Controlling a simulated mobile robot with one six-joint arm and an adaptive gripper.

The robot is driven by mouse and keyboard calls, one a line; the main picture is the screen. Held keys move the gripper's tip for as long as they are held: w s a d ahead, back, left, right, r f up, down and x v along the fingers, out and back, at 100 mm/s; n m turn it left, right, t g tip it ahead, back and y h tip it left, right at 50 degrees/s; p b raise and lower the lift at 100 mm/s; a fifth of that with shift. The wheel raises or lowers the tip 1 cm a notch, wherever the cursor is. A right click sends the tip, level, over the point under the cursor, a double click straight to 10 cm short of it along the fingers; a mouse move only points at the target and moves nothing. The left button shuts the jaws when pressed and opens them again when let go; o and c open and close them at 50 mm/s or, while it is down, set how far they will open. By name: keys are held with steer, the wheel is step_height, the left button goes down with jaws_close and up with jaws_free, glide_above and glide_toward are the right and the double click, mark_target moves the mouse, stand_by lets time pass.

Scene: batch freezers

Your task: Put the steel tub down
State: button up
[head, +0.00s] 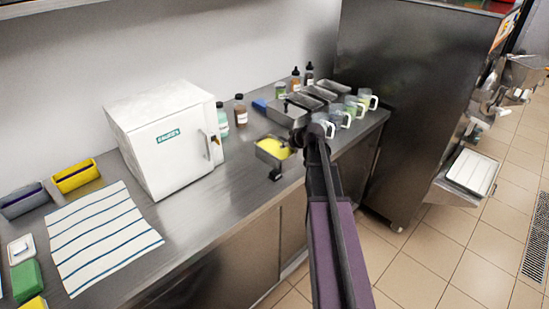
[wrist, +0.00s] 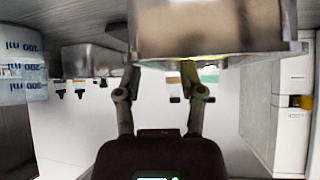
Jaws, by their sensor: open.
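The steel tub (head: 262,158), with bright yellow contents, is at the counter's front part, right of the white machine. It appears upright and resting on the counter. In the wrist view, which is upside down, its steel wall (wrist: 215,35) fills the upper middle, very close. Whether a finger touches the tub I cannot tell. My arm hides part of the counter beyond it.
A white machine (head: 165,138) stands left of the tub. Bottles (head: 240,111) stand behind it. Steel pans (head: 288,112) and clear measuring jugs (head: 340,117) are to the right. A striped cloth (head: 104,236) lies at left. The counter strip before the machine is bare.

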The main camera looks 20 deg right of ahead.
mark_target(282, 155)
steer(key=shift+b+x, duration=1.65)
steer(key=shift+x, duration=0.95)
steer(key=shift+w+r, duration=0.15)
jaws_close()
